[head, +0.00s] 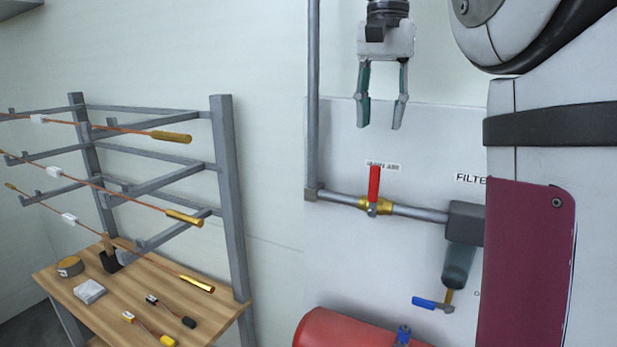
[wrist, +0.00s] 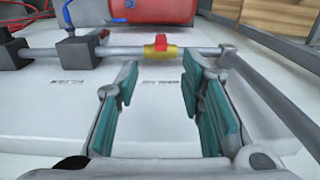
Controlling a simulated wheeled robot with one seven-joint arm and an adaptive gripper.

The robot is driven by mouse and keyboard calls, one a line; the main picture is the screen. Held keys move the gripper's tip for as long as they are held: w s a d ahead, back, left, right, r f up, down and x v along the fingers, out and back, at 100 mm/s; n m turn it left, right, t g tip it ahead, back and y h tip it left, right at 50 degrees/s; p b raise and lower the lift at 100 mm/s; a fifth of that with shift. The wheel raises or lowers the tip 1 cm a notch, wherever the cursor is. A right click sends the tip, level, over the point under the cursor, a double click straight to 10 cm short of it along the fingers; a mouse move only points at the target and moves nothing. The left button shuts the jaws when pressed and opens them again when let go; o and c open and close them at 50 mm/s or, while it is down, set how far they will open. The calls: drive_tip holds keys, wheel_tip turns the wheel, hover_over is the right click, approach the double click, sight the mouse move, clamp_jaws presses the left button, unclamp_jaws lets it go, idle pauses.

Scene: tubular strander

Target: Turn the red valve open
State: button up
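The red valve handle (head: 374,184) stands upright on a brass valve body (head: 375,206) in a horizontal grey pipe, below a small label on the white panel. The handle is square to the pipe. In the wrist view the red handle (wrist: 161,42) shows end-on above the brass body (wrist: 162,52), beyond and between the fingertips. My gripper (head: 381,126) hangs above the valve with its fingers pointing down, open and empty. It is apart from the handle. Its two teal-padded fingers also show spread in the wrist view (wrist: 160,90).
A vertical pipe (head: 314,100) rises left of the valve. A filter (head: 460,250) with a blue-handled drain valve (head: 424,302) is at the right. A red tank (head: 350,330) lies below. A wooden table (head: 140,285) and a grey rack (head: 228,190) stand at the left.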

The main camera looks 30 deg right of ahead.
sight(372, 202)
drive_tip(key=shift+w, duration=0.1)
wheel_tip(372, 202, down, 14)
drive_tip(key=shift+r+p, duration=0.15)
drive_tip(key=shift+p, duration=0.95)
clamp_jaws()
